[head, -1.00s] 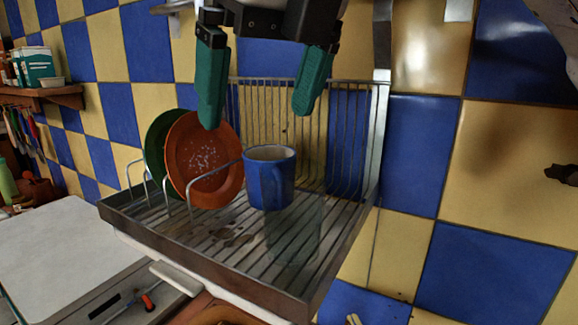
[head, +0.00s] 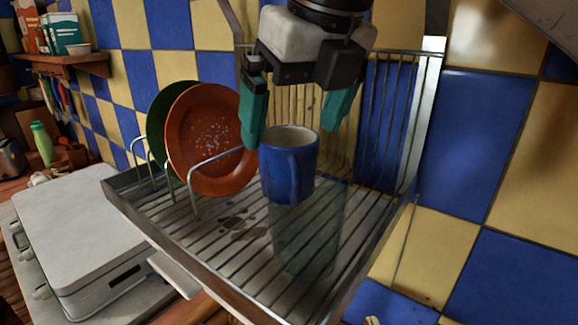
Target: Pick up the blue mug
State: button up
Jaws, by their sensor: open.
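The blue mug (head: 288,170) stands upright on the slatted dish rack (head: 225,255), its pale inside showing at the top. My gripper (head: 297,125) is open, with two green fingers pointing down. The left finger is at the mug's upper left edge and the right finger is beyond its upper right rim. Whether either finger touches the mug I cannot tell. Nothing is held.
An orange plate (head: 208,140) and a green plate (head: 157,125) stand in wire holders left of the mug. A see-through glass (head: 305,235) stands in front of it. Rack wires (head: 385,120) and the tiled wall are close behind.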

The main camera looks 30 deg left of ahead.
aim_at(290, 138)
jog(key=shift+x, duration=1.8)
jog(key=shift+c, duration=0.5)
jog(key=c, duration=1)
jog(key=shift+r, duration=0.1)
